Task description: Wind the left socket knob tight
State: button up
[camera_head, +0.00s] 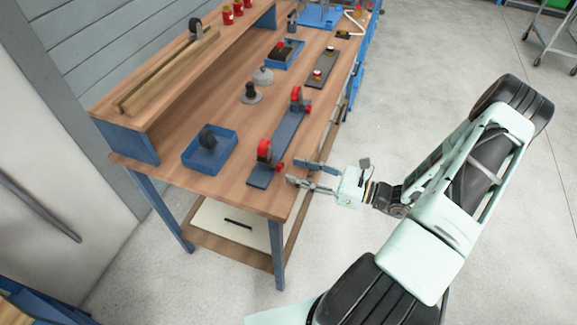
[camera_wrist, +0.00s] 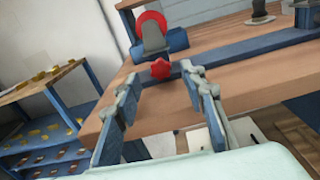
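A blue rail (camera_head: 284,138) lies along the table edge with two red-ringed sockets, a near one (camera_head: 264,150) and a far one (camera_head: 297,96). A small red knob (camera_head: 280,167) sits at the foot of the near socket, on the side facing me. In the wrist view this star-shaped red knob (camera_wrist: 161,69) shows below the socket's grey and red ring (camera_wrist: 152,31). My gripper (camera_head: 294,172) is open and empty at the table edge. In the wrist view its fingertips (camera_wrist: 160,75) stand either side of the knob, apparently not touching it.
A blue tray (camera_head: 227,156) with a dark wheel-like part lies left of the rail. A dark stand (camera_head: 250,94) and a grey piece (camera_head: 263,75) stand behind it. A raised shelf (camera_head: 150,115) borders the table's left side.

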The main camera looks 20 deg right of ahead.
aim_at(282, 167)
jog(key=shift+x, duration=1.7)
grip_shut()
